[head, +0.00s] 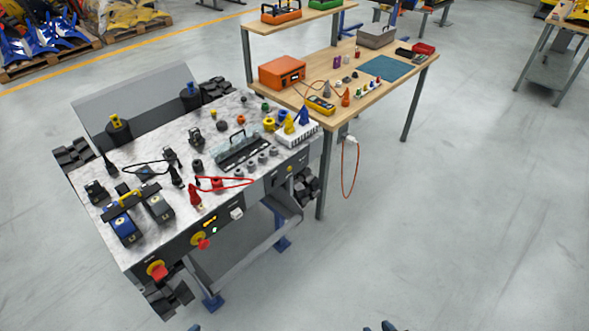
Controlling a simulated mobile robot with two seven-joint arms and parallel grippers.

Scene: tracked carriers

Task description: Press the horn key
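The tracked carrier (130,170) stands at the left, with a pale speckled top covered in small items. Its dark front panel (265,188) faces the lower right. The panel carries a red button on a yellow disc (157,270), a second red and yellow control (200,240), a small lit display (210,222) and a white part (236,213). Which of these is the horn key is too small to tell. Small dark blue tips at the bottom edge seem to be my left gripper (195,327) and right gripper (380,326), both mostly cut off and apart from the panel.
A wooden workbench (345,75) with an orange box (282,72), a yellow meter (320,105) and a teal mat (387,68) stands behind the carrier. An orange cable (343,180) hangs from its edge. The grey floor (460,220) at the right is clear.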

